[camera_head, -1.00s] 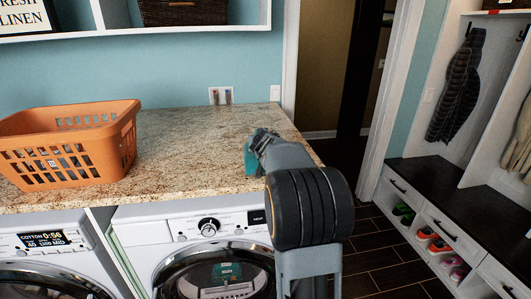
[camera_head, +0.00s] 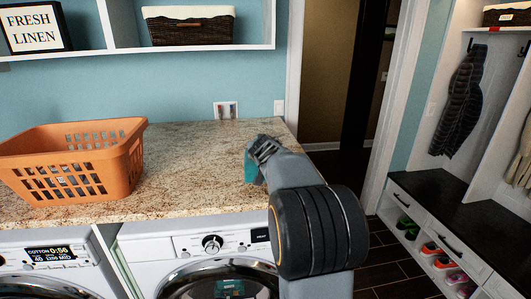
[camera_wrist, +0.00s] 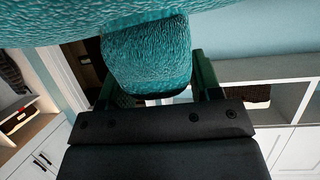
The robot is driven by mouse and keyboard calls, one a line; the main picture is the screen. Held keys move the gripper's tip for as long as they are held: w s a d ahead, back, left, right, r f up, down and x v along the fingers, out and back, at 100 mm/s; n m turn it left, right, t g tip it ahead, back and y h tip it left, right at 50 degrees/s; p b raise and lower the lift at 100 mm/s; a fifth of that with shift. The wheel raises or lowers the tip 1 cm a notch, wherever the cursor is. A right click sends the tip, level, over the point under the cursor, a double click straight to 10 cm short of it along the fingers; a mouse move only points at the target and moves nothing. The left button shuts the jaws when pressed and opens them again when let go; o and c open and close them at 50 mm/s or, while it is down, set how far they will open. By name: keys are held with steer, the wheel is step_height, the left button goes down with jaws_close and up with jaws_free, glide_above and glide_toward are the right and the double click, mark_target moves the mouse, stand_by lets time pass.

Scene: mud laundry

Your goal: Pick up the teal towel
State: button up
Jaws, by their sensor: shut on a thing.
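The teal towel (camera_head: 251,169) shows as a small patch at the right end of the granite counter, mostly hidden behind my gripper (camera_head: 264,150). In the wrist view the towel (camera_wrist: 146,55) is large, with a textured weave, and fills the top and the space between the fingers. My gripper (camera_wrist: 152,92) is shut on the towel, with a finger on each side of it. Whether the towel still touches the counter cannot be told.
An orange laundry basket (camera_head: 130,160) stands on the left of the counter (camera_head: 190,150). Two front-loading machines stand below. A shelf (camera_head: 190,53) with a wicker basket (camera_head: 190,28) hangs above. A bench with shoe cubbies (camera_head: 455,215) is at the right. The counter's middle is clear.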

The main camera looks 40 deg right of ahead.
steer(key=s+a+r+b, duration=0.4)
steer(key=a+r, duration=0.3)
steer(key=a, duration=0.3)
steer(key=shift+s+a+r, duration=0.15)
steer(key=shift+s+a, duration=0.15)
steer(key=shift+s, duration=0.15)
